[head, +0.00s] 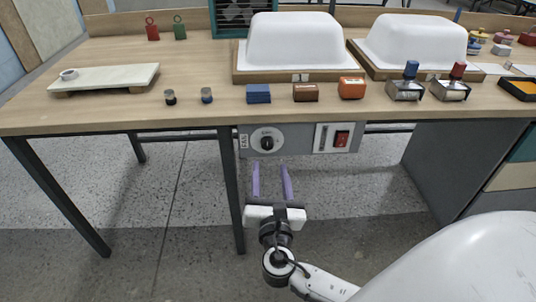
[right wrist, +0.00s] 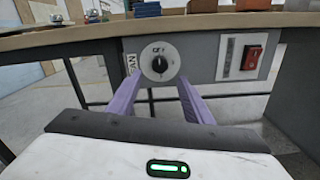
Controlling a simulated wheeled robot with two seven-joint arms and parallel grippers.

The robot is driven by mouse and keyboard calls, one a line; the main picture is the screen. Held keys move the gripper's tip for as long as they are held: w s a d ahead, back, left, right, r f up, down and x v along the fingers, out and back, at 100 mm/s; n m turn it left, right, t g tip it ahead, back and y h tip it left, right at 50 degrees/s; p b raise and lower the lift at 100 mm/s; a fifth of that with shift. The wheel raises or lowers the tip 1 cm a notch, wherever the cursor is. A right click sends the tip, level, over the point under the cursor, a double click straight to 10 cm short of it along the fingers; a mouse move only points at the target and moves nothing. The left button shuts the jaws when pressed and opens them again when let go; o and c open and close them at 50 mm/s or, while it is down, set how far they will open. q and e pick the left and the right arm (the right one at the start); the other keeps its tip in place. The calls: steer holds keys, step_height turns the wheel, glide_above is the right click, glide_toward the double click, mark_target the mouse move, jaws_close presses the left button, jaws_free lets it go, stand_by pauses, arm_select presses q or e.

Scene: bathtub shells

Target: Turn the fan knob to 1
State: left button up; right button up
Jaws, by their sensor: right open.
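The fan knob (head: 267,143) is a black knob on a round white dial, on a grey panel under the table's front edge, beside a label reading FAN. In the right wrist view the knob (right wrist: 160,60) shows beyond and between the fingertips. My right gripper (head: 270,166) has two purple fingers, open and empty, below and in front of the knob in the head view. In the right wrist view the right gripper (right wrist: 157,82) points toward the dial, seemingly without touching it. My left gripper is not in view.
The table edge (head: 200,122) overhangs above. A dark table leg (head: 231,190) stands left of my gripper. White tub shells (head: 294,40) and small blocks stand on top.

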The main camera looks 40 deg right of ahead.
mark_target(267, 147)
steer(key=b+x, duration=0.1)
steer(key=x, duration=0.7)
steer(key=shift+w, duration=0.1)
steer(key=c, duration=1.1)
